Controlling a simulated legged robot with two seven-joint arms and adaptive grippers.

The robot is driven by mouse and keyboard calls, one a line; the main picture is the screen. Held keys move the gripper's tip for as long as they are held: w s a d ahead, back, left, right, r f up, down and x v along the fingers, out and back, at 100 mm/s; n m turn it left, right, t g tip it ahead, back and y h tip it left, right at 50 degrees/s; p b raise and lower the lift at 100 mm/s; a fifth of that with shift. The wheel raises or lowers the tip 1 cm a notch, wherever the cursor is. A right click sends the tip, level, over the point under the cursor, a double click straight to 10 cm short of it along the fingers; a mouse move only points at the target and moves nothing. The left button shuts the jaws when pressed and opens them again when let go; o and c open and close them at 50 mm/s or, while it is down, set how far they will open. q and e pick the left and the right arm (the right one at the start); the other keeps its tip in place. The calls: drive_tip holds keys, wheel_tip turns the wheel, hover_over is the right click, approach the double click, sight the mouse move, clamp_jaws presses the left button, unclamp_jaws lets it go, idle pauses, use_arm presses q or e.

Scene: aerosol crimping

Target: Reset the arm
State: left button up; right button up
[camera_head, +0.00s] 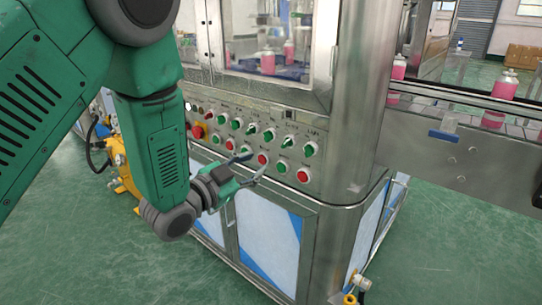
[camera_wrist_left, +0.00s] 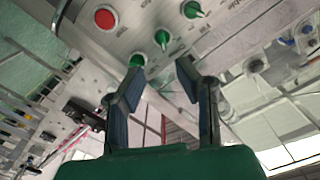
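My left arm is green and grey and comes in from the left in the head view. Its gripper (camera_head: 243,170) is in front of the machine's control panel (camera_head: 237,125), near the lower row of buttons. In the left wrist view the two dark fingers of the left gripper (camera_wrist_left: 158,88) stand apart with nothing held between them. A green button (camera_wrist_left: 138,61) and green knobs (camera_wrist_left: 162,38) show just beyond the fingertips, with a red button (camera_wrist_left: 105,18) to the left. I cannot tell whether the gripper touches the panel. My right gripper is not in view.
A steel column (camera_head: 352,100) stands at the panel's right. Pink bottles (camera_head: 504,86) stand on a conveyor (camera_head: 470,95) at the right. Below the panel are cabinet doors (camera_head: 268,232). A yellow device (camera_head: 122,165) stands behind my arm. The green floor (camera_head: 440,240) at lower right is clear.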

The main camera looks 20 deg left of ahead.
use_arm(q)
drive_tip(key=s+a+f+n+g+y+p, duration=0.1)
drive_tip(key=s+f+n+g+y, duration=0.15)
drive_tip(key=s+f, duration=0.45)
drive_tip(key=s+a+f+n+g+y+p, duration=0.2)
drive_tip(key=s+f+n+g, duration=0.15)
drive_tip(key=f, duration=0.65)
drive_tip(key=s+f+n+g, duration=0.1)
drive_tip(key=s+f+g, duration=0.2)
drive_tip(key=s, duration=0.5)
drive_tip(key=s+a+f+n+g+y+p, duration=0.1)
drive_tip(key=s+f+g, duration=0.2)
drive_tip(key=s, duration=0.5)
drive_tip(key=s+f+n+g+p, duration=0.1)
drive_tip(key=s+f+g, duration=0.3)
drive_tip(key=s, duration=0.5)
drive_tip(key=shift+a+f+n, duration=0.2)
drive_tip(key=shift+f+n, duration=0.1)
drive_tip(key=shift+f, duration=0.1)
drive_tip(key=shift+y, duration=0.25)
drive_tip(key=shift+c, duration=0.3)
clamp_jaws()
